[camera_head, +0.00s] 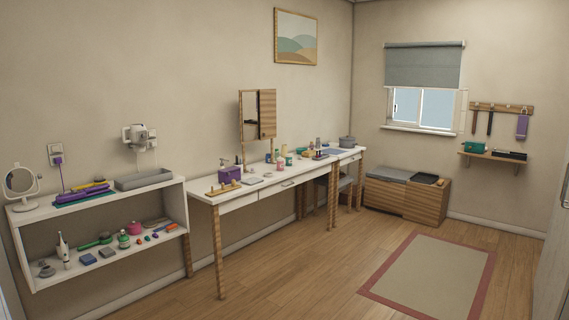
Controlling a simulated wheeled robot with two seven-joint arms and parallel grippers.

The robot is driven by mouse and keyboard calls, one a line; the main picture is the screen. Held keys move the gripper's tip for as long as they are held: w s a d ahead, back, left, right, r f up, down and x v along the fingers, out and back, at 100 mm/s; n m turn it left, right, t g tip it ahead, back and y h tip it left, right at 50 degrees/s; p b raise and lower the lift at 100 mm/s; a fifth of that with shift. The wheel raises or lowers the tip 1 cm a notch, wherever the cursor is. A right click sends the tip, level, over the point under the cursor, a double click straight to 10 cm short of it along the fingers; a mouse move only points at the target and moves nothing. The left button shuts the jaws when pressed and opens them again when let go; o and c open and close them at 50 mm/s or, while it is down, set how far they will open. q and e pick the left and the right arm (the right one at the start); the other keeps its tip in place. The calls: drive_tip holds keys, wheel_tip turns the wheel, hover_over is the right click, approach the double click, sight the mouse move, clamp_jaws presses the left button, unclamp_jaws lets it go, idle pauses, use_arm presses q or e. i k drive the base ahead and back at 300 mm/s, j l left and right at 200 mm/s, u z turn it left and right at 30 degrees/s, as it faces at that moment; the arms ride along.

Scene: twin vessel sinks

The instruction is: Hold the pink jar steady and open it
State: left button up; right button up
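A small pink jar-like container (280,165) stands upright on the white table (235,197) along the wall, among other small items. Another pink container (134,228) stands on the lower board of the white wall shelf at the left. Both are far off and small, so I cannot tell which is the pink jar or make out a lid. Neither of my grippers is in view.
A purple box (229,174) and a mirror cabinet (258,115) are at the table. A wooden bench (405,200) stands under the window. The wooden floor in front is free, with a rug (430,273) at the right.

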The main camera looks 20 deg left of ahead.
sight(280, 165)
drive_tip(key=i+u, duration=0.3)
drive_tip(key=i, duration=4.35)
drive_tip(key=i+u, duration=0.2)
drive_tip(key=i, duration=0.35)
drive_tip(key=i+l+u, duration=0.2)
drive_tip(key=i, duration=0.3)
drive_tip(key=i+l+u, duration=0.25)
drive_tip(key=i, duration=0.3)
drive_tip(key=i+l+u, duration=0.6)
drive_tip(key=k+l, duration=0.1)
drive_tip(key=l, duration=0.25)
drive_tip(key=k+l+u, duration=0.1)
drive_tip(key=l, duration=0.25)
drive_tip(key=i+j, duration=0.2)
drive_tip(key=i+j+z, duration=0.1)
drive_tip(key=j, duration=0.25)
drive_tip(key=i, duration=0.05)
